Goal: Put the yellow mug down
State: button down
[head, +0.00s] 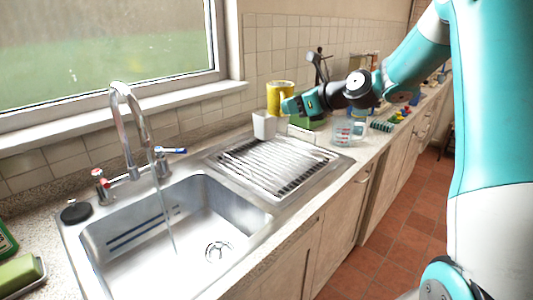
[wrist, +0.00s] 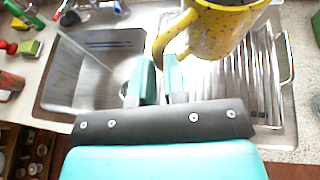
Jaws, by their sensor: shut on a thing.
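The yellow mug (head: 279,93) is speckled and held up above the counter beyond the drying rack in the head view. It also shows large at the top of the wrist view (wrist: 213,28), cut off by the frame edge. My gripper (head: 287,105) is at the mug's side. In the wrist view my gripper (wrist: 158,72) has its two teal fingers closed at the mug's curved handle. The mug's base and any contact below it are hard to see in the head view.
A drying rack (head: 272,166) sits right of the steel sink (head: 130,262), where water runs from the tap (head: 133,120). A white cup (head: 265,125) stands behind the rack. A clear measuring cup (head: 342,131) and a green box (head: 307,122) stand nearby. The rack looks empty.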

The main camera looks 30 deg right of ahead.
jog(key=f, duration=1.9)
jog(key=shift+w+f, duration=0.2)
jog(key=c, duration=1.2)
grip_release()
jog(key=shift+f, duration=0.1)
jog(key=shift+o, duration=0.2)
